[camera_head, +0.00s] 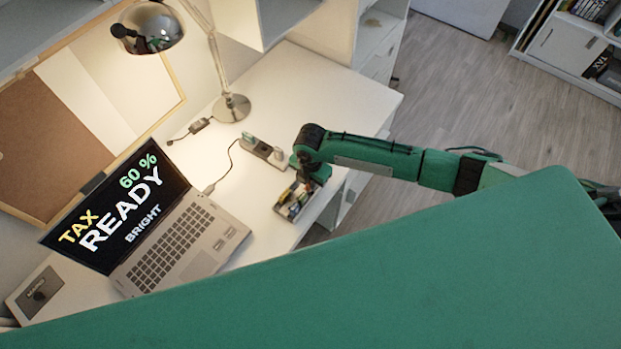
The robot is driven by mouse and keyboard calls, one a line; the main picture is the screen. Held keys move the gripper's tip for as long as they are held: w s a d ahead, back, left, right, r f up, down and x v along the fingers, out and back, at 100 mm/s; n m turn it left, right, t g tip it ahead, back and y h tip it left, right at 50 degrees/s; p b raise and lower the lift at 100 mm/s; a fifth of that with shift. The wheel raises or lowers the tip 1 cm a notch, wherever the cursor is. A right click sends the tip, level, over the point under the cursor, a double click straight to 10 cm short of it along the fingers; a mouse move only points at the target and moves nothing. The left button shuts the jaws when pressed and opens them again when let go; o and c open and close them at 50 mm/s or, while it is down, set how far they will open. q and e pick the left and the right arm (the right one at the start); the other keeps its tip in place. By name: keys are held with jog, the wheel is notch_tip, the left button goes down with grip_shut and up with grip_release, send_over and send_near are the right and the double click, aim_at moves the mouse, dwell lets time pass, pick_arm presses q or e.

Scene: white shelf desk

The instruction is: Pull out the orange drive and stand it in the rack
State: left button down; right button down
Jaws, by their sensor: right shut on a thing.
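My right gripper (303,176) reaches in from the right and points down over the near side of the rack (281,212), a small grey tray with dark and yellowish items in it. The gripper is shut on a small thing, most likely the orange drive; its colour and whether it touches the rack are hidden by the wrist. A grey hub (262,150) with a cable stands behind and left of the gripper, with a pale stick (247,138) upright in it. I make out no orange drive in the hub. My left gripper is not in view.
An open laptop (165,240) stands left of the rack. A chrome desk lamp (232,107) stands behind the hub. A grey box (38,295) lies at the far left. The white desk (330,95) is clear toward the back right; its edge runs close by the rack.

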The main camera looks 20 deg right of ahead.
jog(key=shift+p, duration=0.8)
dwell(1.4)
jog(key=shift+f+b, duration=1.2)
jog(key=shift+f, duration=0.8)
jog(key=c, duration=1.3)
grip_release()
jog(key=shift+r, duration=0.15)
notch_tip(320, 180, up, 14)
jog(key=b, duration=0.2)
jog(key=shift+f+b, duration=0.2)
jog(key=shift+b, duration=0.2)
